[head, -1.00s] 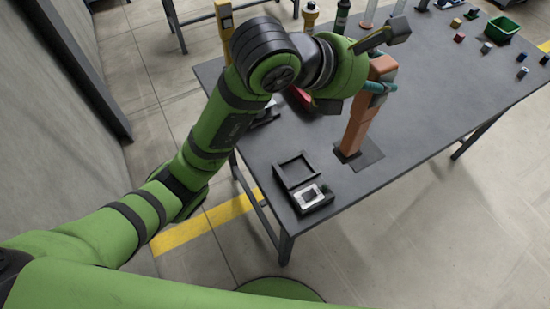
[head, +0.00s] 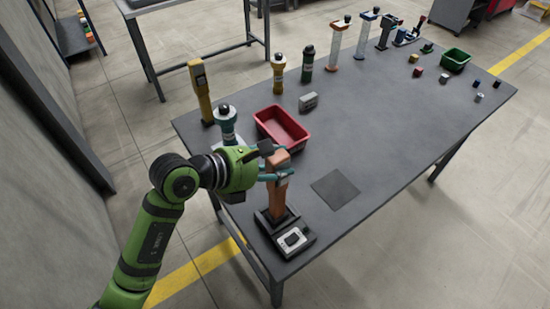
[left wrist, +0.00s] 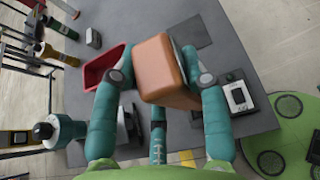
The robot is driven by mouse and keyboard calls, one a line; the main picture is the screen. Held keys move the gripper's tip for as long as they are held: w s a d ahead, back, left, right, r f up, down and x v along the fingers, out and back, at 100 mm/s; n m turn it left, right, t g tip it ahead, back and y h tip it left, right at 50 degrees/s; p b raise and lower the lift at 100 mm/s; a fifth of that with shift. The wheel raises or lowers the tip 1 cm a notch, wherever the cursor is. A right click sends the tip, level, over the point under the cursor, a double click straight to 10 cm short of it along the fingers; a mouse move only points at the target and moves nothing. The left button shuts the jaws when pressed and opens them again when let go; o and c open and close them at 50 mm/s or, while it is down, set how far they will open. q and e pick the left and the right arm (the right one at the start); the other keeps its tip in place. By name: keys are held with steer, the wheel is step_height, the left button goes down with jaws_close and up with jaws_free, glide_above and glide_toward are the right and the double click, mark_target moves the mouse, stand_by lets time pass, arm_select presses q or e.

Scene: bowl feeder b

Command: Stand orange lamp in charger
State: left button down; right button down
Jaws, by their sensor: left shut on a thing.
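The orange lamp (head: 279,195) stands roughly upright near the front left corner of the table in the head view. My left gripper (head: 275,172) is shut on its upper part. The black charger (head: 288,238), with a light square panel at its front, is directly under the lamp. The lamp's lower end meets the charger's rear part, but I cannot tell whether it is fully seated. In the left wrist view the lamp's top (left wrist: 160,62) sits between the two teal fingers, and the charger (left wrist: 237,94) shows to the right. My right gripper is not in view.
A red bin (head: 283,127) lies behind the lamp, and a teal lamp-like object (head: 226,123) stands close behind my arm. A dark square mat (head: 335,189) lies bare to the right. Several other upright tools line the back edge.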

arm_select(q)
steer(key=shift+f, duration=0.2)
steer(key=c, duration=0.7)
jaws_free()
steer(key=shift+o, duration=0.2)
